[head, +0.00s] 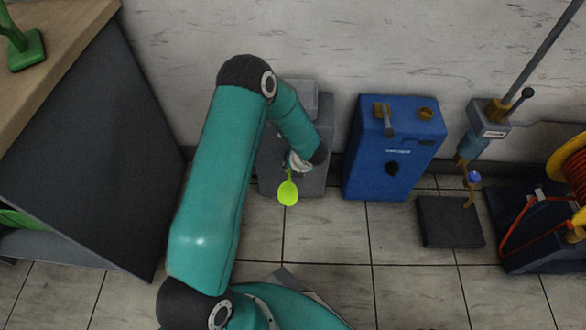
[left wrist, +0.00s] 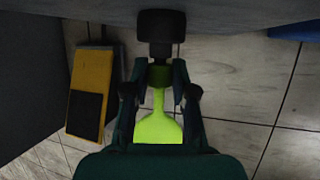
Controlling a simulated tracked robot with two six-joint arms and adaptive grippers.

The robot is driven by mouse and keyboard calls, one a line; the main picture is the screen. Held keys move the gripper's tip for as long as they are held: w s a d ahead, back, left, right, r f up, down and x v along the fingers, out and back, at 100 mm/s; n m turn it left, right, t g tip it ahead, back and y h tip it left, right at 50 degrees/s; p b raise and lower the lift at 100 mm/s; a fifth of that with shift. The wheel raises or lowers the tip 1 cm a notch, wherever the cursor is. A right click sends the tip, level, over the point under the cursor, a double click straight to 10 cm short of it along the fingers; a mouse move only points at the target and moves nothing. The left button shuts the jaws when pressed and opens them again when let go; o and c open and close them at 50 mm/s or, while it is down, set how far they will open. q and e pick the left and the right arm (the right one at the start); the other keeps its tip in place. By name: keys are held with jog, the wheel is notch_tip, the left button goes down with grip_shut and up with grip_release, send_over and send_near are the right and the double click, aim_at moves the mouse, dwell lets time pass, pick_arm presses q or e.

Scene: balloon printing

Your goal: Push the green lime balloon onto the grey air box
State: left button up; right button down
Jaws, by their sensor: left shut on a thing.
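The lime-green balloon (head: 288,192) hangs uninflated in front of the grey air box (head: 316,182). In the left wrist view the balloon (left wrist: 158,128) has its green neck between the fingers of my left gripper (left wrist: 160,82). The left gripper is shut on that neck, and in the head view the gripper (head: 294,168) is partly hidden by my arm. The box's black nozzle (left wrist: 161,30) is in line with the neck and close to it. I cannot tell whether the neck is around the nozzle or just meets it. My right gripper is not in view.
A blue box (head: 390,170) stands right of the grey one. A dark square plate (head: 450,232) and an orange reel (head: 573,170) are farther right. A wooden-topped bench (head: 60,60) is at the left. A yellow object (left wrist: 90,75) lies on the tiled floor.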

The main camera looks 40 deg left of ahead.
pick_arm(q)
jog(key=shift+w+a, duration=0.2)
jog(key=shift+w, duration=0.05)
dwell(0.5)
jog(key=o, duration=0.8)
jog(key=shift+d+r+p, duration=0.2)
jog(key=shift+r+p, duration=0.3)
jog(key=shift+r, duration=0.05)
jog(key=p+v, duration=0.4)
jog(key=v, duration=0.4)
jog(key=shift+s, duration=0.2)
jog(key=shift+f, duration=0.1)
